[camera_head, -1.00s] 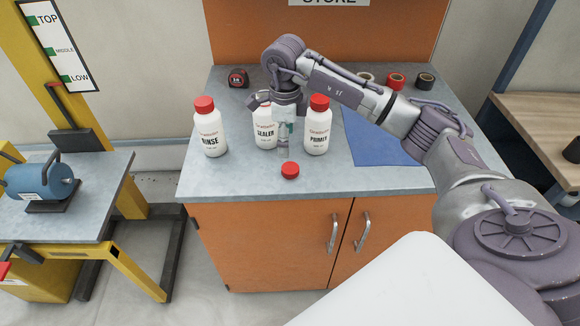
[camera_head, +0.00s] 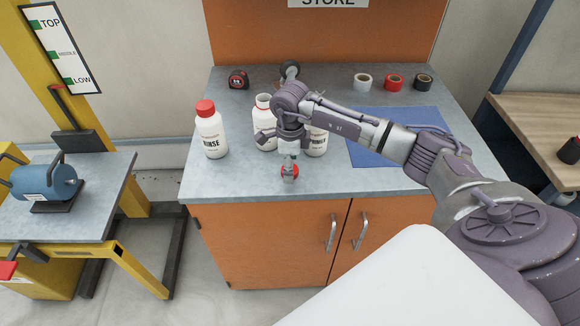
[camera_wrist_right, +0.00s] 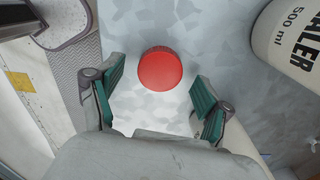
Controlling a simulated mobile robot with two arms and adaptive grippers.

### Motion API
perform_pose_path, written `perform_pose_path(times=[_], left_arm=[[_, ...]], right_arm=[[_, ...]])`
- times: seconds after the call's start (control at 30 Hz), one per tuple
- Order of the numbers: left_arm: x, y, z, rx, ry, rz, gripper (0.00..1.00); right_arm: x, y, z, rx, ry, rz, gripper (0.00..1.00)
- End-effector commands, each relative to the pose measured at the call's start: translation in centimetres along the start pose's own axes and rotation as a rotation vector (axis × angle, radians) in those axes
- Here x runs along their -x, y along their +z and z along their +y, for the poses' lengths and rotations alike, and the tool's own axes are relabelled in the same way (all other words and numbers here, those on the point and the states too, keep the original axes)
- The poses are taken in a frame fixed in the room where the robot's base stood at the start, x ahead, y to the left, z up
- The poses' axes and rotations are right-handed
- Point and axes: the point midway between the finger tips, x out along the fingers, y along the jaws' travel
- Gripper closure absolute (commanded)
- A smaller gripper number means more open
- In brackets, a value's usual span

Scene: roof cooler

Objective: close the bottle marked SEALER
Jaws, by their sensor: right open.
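The SEALER bottle (camera_head: 264,137) stands upright and uncapped on the grey counter, its open neck showing; my right arm hides part of its label. In the right wrist view the SEALER bottle (camera_wrist_right: 294,38) is at the upper right. A red cap (camera_wrist_right: 160,68) lies on the counter, just ahead of my right gripper (camera_wrist_right: 158,108), whose two green-padded fingers are open with nothing between them. In the head view the right gripper (camera_head: 289,172) is over the red cap (camera_head: 290,170) near the counter's front edge and hides part of it. My left gripper is not in view.
The red-capped RINSE bottle (camera_head: 210,132) stands left of SEALER. The PRIMER bottle (camera_head: 317,142) stands close on the right, partly behind my arm. A tape measure (camera_head: 238,79), tape rolls (camera_head: 394,82) and a blue mat (camera_head: 395,135) lie farther back. The counter's front left is clear.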

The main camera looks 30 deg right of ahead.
Motion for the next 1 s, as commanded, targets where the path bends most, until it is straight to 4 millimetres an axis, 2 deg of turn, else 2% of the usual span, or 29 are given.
perform_pose_path(times=[0.1,0.4,0.47,0.67,1.0], left_arm=[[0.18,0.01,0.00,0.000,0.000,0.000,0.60],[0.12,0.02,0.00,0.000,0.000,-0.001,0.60],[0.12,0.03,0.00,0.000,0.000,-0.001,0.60],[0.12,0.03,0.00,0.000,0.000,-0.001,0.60],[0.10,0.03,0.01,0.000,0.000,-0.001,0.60]], right_arm=[[-0.68,0.00,0.05,0.000,0.001,0.001,0.22],[-0.73,-0.01,0.02,0.000,0.000,0.000,0.22],[-0.72,-0.01,0.01,0.000,0.000,0.001,0.28],[-0.71,-0.01,0.01,0.000,0.000,0.001,0.62],[-0.67,-0.01,-0.01,0.000,-0.001,0.000,0.62]])
